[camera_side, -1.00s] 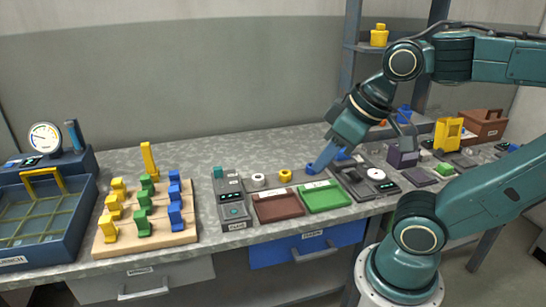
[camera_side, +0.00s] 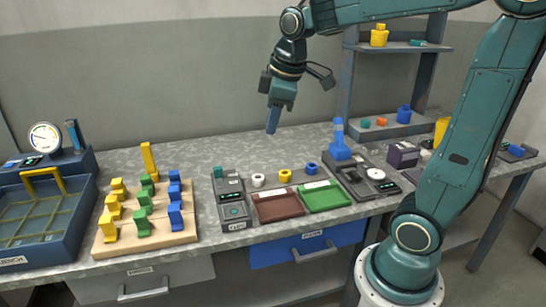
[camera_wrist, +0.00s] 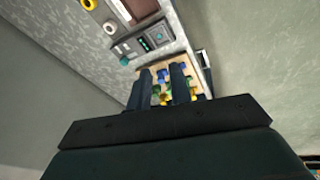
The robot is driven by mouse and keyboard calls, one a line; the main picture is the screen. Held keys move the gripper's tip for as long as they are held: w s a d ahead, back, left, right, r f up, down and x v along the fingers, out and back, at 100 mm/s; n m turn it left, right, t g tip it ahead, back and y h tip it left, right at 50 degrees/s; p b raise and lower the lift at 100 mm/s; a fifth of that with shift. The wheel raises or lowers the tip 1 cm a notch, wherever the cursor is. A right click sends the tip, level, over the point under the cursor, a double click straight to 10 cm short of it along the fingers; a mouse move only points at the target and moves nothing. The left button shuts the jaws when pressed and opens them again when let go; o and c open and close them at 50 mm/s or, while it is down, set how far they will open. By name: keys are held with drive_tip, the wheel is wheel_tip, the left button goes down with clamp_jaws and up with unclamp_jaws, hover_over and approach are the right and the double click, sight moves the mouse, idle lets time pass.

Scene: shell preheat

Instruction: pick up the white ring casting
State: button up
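The white ring casting (camera_side: 258,180) stands in a row with a yellow ring (camera_side: 285,176) and a blue ring (camera_side: 311,168), behind the red and green trays. In the wrist view the white ring (camera_wrist: 110,27) is near the top, left of centre, beside the yellow ring (camera_wrist: 90,4). My gripper (camera_side: 271,130) hangs high above the bench, well above the rings. In the wrist view its two fingers (camera_wrist: 161,82) stand apart with nothing held between them. The side view shows the fingers nearly edge-on.
A grey device (camera_side: 231,208) stands just left of the white ring. The red tray (camera_side: 278,217) and green tray (camera_side: 338,203) lie in front. A wooden block (camera_side: 150,242) with several coloured pieces is further left. A dark device with a blue post (camera_side: 339,137) stands right.

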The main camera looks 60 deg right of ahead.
drive_tip(key=w+d+f+n+g, duration=0.1)
drive_tip(key=w+d+f+n, duration=0.3)
drive_tip(key=w+d+f, duration=0.3)
drive_tip(key=w+d+f+n+g, duration=0.2)
drive_tip(key=w+d+f+n, duration=0.2)
drive_tip(key=w+d+f, duration=0.4)
drive_tip(key=d+f, duration=0.2)
drive_tip(key=d, duration=0.2)
drive_tip(key=shift+d+f+n+y, duration=0.3)
drive_tip(key=shift+f+y, duration=0.1)
drive_tip(key=shift+f, duration=0.1)
hover_over(261, 179)
drive_tip(key=shift+f, duration=4.2)
drive_tip(key=shift+f, duration=0.15)
drive_tip(key=shift+w+d+f, duration=0.1)
drive_tip(key=shift+f, duration=2.35)
clamp_jaws()
